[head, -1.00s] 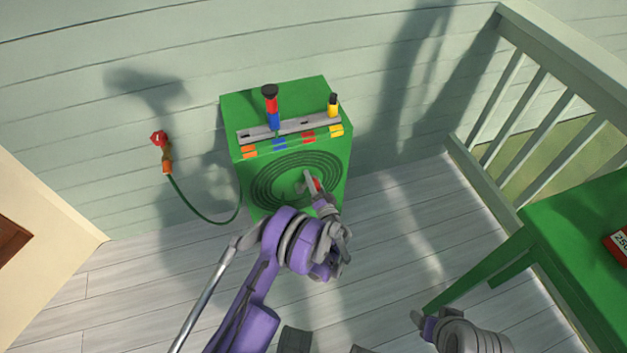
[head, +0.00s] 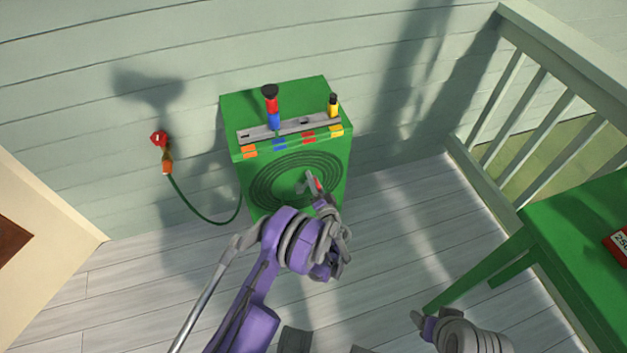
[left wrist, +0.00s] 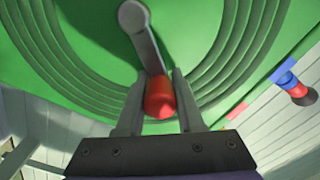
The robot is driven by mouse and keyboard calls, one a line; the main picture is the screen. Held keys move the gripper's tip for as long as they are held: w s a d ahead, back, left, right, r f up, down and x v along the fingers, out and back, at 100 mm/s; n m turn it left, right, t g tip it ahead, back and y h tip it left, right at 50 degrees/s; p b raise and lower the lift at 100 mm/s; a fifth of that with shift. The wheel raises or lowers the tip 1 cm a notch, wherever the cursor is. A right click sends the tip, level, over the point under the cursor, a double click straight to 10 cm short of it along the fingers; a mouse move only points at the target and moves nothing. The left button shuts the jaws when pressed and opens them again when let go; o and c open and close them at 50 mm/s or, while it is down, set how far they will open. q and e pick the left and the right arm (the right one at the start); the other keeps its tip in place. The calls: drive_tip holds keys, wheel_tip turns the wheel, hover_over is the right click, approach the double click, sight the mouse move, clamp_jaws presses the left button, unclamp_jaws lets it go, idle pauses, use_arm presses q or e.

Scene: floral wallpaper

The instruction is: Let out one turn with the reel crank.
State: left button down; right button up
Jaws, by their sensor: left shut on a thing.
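The green reel box (head: 335,165) stands against the wall, with dark hose rings on its front face. The grey crank arm (left wrist: 141,30) runs from the hub to a red knob (left wrist: 159,97) in the left wrist view. My left gripper (left wrist: 162,88) is shut on the red knob, one finger on each side. In the head view my left gripper (head: 318,190) is at the reel face and partly hides the knob. My right gripper (head: 427,322) is low at the right, away from the reel; its fingers are too small to judge.
A green hose (head: 203,221) runs from the reel to a red tap (head: 158,138) on the wall. Coloured nozzles (head: 271,108) stand in a rail on top of the box. A green table (head: 580,225) and a railing (head: 505,80) are at the right.

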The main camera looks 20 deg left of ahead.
sight(297, 172)
use_arm(q)
drive_tip(key=shift+s+r, duration=0.1)
idle(0.7)
drive_tip(key=n, duration=0.1)
drive_tip(key=a+n, duration=0.1)
drive_tip(key=shift+s+r+n, duration=0.3)
drive_tip(key=shift+r+n, duration=0.1)
drive_tip(key=shift+s+a+r+n, duration=0.1)
drive_tip(key=shift+s+a+n, duration=0.1)
drive_tip(key=shift+a+n, duration=0.3)
drive_tip(key=shift+s+a+r+n, duration=0.1)
drive_tip(key=shift+s+a+n, duration=0.1)
drive_tip(key=shift+n, duration=0.5)
drive_tip(key=shift+s+a+r+n, duration=0.1)
drive_tip(key=shift+s+a+n, duration=0.25)
drive_tip(key=shift+n, duration=0.55)
drive_tip(key=shift+s+a+n, duration=0.15)
drive_tip(key=shift+a+n, duration=0.15)
drive_tip(key=shift+n, duration=0.2)
use_arm(e)
drive_tip(key=shift+s+a+f, duration=0.2)
drive_tip(key=shift+s+a, duration=0.35)
drive_tip(key=shift+a, duration=0.3)
use_arm(q)
drive_tip(key=c, duration=0.5)
unclamp_jaws()
drive_tip(key=shift+c, duration=0.2)
